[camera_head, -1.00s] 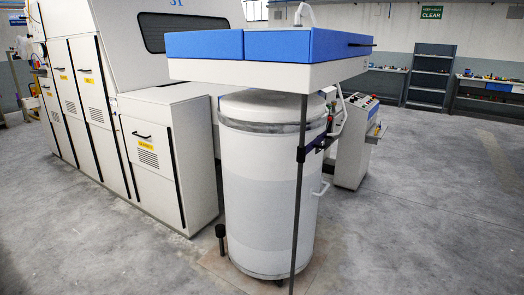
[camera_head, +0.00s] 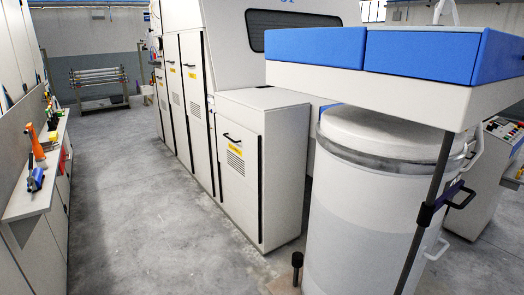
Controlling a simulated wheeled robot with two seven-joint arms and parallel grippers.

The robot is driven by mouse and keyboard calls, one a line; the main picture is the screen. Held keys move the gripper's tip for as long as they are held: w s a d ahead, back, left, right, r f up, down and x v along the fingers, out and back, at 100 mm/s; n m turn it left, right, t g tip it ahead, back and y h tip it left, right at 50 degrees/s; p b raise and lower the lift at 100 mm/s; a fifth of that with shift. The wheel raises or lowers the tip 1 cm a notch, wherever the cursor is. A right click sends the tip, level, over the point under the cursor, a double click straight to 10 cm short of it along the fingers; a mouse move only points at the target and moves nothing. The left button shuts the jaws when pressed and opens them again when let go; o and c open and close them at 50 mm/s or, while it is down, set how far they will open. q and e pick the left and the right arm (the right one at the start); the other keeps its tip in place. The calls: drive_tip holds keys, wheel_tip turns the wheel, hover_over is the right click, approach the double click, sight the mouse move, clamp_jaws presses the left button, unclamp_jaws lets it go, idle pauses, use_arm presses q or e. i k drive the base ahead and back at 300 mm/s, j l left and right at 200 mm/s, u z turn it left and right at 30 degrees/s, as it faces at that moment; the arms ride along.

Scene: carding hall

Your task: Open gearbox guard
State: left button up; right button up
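The white carding machine (camera_head: 290,15) stands at the centre, with a dark window in its upper housing. Its side has several tall white panels with yellow labels. The nearest is a low white cabinet (camera_head: 236,195) with a black handle (camera_head: 232,139), a yellow label and vent slots; its door looks shut. I cannot tell which panel is the gearbox guard. Neither of my grippers is in view.
A large white can (camera_head: 365,210) stands at right under a blue-topped white cover (camera_head: 420,75). A dark post (camera_head: 424,215) stands before it. A shelf (camera_head: 35,200) with tools lines the left. The grey floor aisle (camera_head: 130,190) is clear. A rack (camera_head: 98,85) stands far back.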

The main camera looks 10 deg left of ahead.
sight(237, 146)
drive_tip(key=i+j+u, duration=0.15)
drive_tip(key=i+u, duration=0.3)
drive_tip(key=i+l+u, duration=0.1)
drive_tip(key=i+u, duration=0.4)
drive_tip(key=i, duration=0.15)
